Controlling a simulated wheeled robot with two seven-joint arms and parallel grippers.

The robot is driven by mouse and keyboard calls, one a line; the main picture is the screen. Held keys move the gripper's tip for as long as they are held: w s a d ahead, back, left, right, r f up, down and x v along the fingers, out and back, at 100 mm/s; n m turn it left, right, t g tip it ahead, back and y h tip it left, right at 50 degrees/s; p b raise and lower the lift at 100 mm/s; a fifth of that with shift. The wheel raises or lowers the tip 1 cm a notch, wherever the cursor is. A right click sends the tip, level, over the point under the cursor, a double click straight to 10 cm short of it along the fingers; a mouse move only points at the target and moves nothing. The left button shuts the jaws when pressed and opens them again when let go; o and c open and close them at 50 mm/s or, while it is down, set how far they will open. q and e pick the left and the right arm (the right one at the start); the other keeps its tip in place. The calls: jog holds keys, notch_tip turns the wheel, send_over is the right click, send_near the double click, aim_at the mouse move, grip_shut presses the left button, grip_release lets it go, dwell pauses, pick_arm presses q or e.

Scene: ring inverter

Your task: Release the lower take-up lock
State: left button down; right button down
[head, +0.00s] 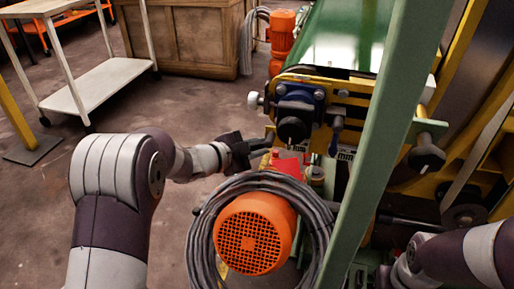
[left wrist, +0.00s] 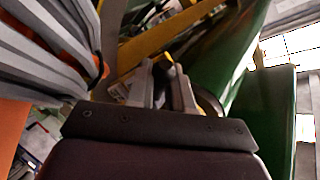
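My left gripper (head: 264,144) reaches in from the left, just below the blue and black block of the take-up mechanism (head: 293,112) on the yellow frame. In the left wrist view, the two grey fingers of the gripper (left wrist: 169,88) stand a little apart. A dark piece with a yellow end (left wrist: 167,66) shows between or just beyond them; I cannot tell if they touch it. I cannot single out the lower take-up lock; the gripper may cover it. A blue-handled lever (head: 336,136) hangs to the right.
An orange motor (head: 254,233) ringed by grey coiled cable (head: 204,243) stands just below my left gripper, by a red part (head: 287,166). A green post (head: 382,130) crosses in front of the machine. A white cart (head: 100,84) stands back left. Floor at left is free.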

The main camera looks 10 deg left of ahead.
pick_arm(q)
jog(key=shift+a+r+m+y+p, duration=0.1)
jog(key=shift+r+m+y+p, duration=0.55)
jog(key=shift+p, duration=1.1)
jog(key=shift+g, duration=0.3)
jog(key=shift+a+f+m+y, duration=0.1)
jog(key=shift+f+m+y, duration=0.15)
jog(key=c, duration=1.4)
grip_release()
